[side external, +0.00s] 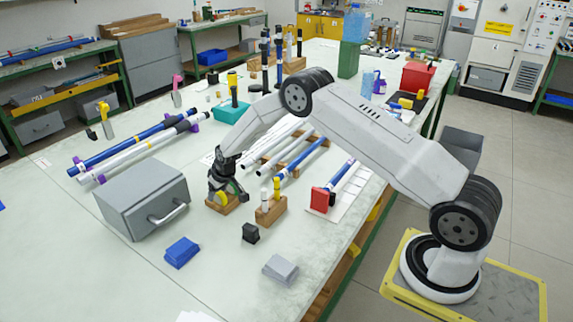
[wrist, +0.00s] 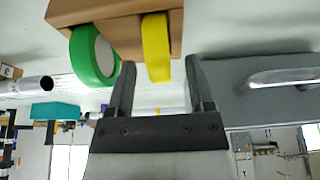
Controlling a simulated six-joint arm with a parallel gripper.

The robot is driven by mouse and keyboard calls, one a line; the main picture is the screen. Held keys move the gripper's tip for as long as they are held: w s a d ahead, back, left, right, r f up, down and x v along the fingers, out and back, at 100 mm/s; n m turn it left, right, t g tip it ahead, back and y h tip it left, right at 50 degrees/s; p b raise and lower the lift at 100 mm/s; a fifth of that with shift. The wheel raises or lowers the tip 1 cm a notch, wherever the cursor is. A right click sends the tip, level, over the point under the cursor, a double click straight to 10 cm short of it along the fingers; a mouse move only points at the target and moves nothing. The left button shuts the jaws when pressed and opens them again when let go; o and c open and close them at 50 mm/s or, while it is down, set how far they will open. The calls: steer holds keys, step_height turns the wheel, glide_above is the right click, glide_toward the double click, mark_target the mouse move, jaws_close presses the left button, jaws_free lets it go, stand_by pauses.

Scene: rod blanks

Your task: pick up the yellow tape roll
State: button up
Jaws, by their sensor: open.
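The yellow tape roll (wrist: 156,48) stands on edge against a brown block (wrist: 95,10) in the wrist view. A green tape roll (wrist: 92,55) stands to its left. My gripper (wrist: 160,62) is open, its two fingers pointing at the yellow roll. The roll's near end lies between the fingertips in the picture; contact cannot be told. In the side view my gripper (side external: 222,184) is low over the wooden block (side external: 228,208), where a bit of yellow (side external: 221,197) shows. The gripper hides most of the rolls there.
A grey box with a handle (side external: 140,197) stands left of my gripper; it also fills the right of the wrist view (wrist: 270,88). A wooden block with small upright items (side external: 270,212) is close on the right. A black block (side external: 250,234) and blue block (side external: 182,252) lie in front.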

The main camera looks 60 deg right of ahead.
steer(key=shift+w+f, duration=0.15)
steer(key=shift+f, duration=0.15)
stand_by(0.4)
jaws_close()
